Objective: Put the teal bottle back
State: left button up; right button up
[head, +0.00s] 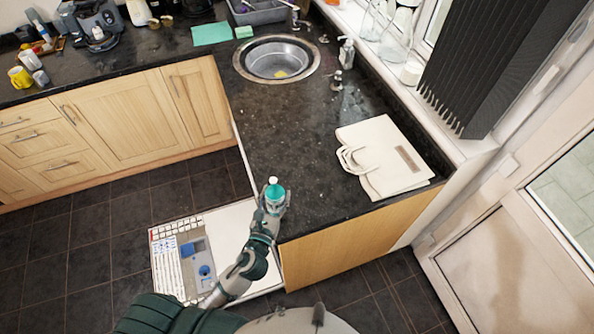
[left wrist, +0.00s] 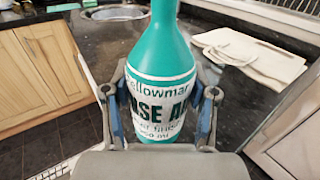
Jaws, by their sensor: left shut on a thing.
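The teal bottle (head: 274,191) is upright with a white cap, at the left edge of the dark counter near its front corner. My left gripper (head: 271,207) is shut on it. In the left wrist view the bottle (left wrist: 163,60) fills the middle, its white label reading partly "RINSE AI…". The left gripper's fingers (left wrist: 160,108) press on both sides of the label. The bottle's cap is out of the wrist view. I cannot tell whether the bottle's base touches the counter. My right gripper is not in view.
A white folded bag (head: 384,157) lies on the counter (head: 290,130) to the right. A round sink (head: 277,60) and soap dispenser (head: 346,52) are behind. An open white appliance door (head: 225,235) lies low below my left arm. Counter between bottle and sink is clear.

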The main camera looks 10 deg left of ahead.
aim_at(280, 204)
pick_arm(q)
jog(key=w+f, duration=0.1)
jog(key=w, duration=0.3)
jog(key=w+d+f, duration=0.1)
jog(key=w+f, duration=0.1)
jog(key=w, duration=0.2)
jog(key=w+f, duration=0.1)
jog(key=w, duration=0.3)
jog(key=shift+w+d+f+b, duration=0.15)
jog(key=shift+d+f+b, duration=0.15)
jog(key=shift+b, duration=0.1)
jog(key=shift+d+f, duration=0.1)
jog(key=shift+f, duration=0.1)
jog(key=shift+a+f, duration=0.15)
jog(key=shift+a, duration=0.1)
jog(key=o, duration=1.4)
jog(key=shift+a, duration=0.25)
jog(key=shift+d, duration=0.3)
jog(key=shift+s+d, duration=0.1)
jog(key=shift+s, duration=0.25)
jog(key=s, duration=1)
jog(key=shift+s+a+b, duration=0.35)
jog(key=shift+s+a, duration=0.05)
jog(key=shift+s+r, duration=0.2)
jog(key=shift+d, duration=0.2)
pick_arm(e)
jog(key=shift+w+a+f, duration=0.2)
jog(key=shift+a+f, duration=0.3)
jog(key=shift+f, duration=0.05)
